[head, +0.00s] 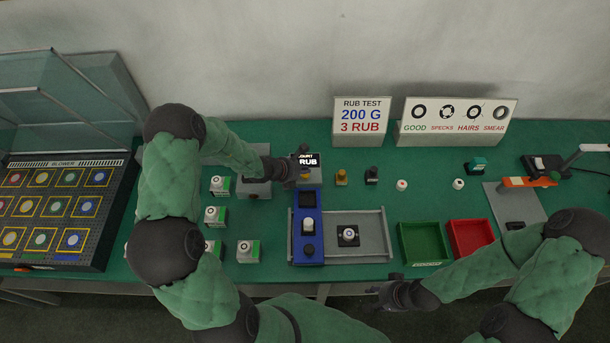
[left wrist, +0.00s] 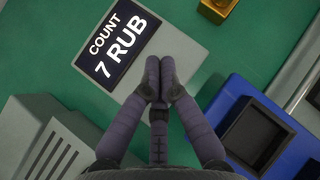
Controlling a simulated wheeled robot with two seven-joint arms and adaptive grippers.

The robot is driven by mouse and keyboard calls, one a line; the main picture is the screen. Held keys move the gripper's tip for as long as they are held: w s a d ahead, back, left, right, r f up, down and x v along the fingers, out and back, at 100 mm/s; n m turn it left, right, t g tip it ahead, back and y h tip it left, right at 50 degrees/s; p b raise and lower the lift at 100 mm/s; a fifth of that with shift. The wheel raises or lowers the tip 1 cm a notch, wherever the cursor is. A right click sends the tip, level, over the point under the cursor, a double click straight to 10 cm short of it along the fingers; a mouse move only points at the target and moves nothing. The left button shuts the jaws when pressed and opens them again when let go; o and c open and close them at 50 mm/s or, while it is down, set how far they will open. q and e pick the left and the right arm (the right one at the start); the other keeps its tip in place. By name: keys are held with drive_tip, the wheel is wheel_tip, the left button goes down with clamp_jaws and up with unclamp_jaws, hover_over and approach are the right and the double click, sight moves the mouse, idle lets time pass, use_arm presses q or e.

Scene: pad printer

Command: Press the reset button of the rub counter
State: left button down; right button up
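The rub counter (head: 318,180) is a small grey box at the middle of the bench. Its black display (left wrist: 118,45) reads "COUNT 7 RUB" in the left wrist view. My left gripper (head: 292,172) is at the counter's left side in the head view. In the left wrist view, its dark fingers (left wrist: 160,75) are together with nothing seen between them, over the counter's grey top beside the display. The reset button is not visible; the fingers cover part of the top. Whether they touch it I cannot tell. My right gripper (head: 388,292) is by the bench's front edge, its fingers unclear.
A blue rub tester (head: 308,225) stands just in front of the counter. A grey box (head: 254,189) is left of it. Brass (head: 341,177) and dark weights (head: 372,175) stand to the right. Green (head: 424,243) and red (head: 470,238) trays lie further right.

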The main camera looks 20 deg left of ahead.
sight(304, 176)
use_arm(q)
drive_tip(key=shift+f+b, duration=0.4)
drive_tip(key=shift+b, duration=0.05)
idle(0.8)
drive_tip(key=shift+r, duration=0.15)
drive_tip(key=shift+r+p, duration=0.65)
drive_tip(key=shift+r, duration=0.1)
wheel_tip(304, 176, up, 6)
drive_tip(key=p, duration=0.4)
idle(0.3)
idle(0.6)
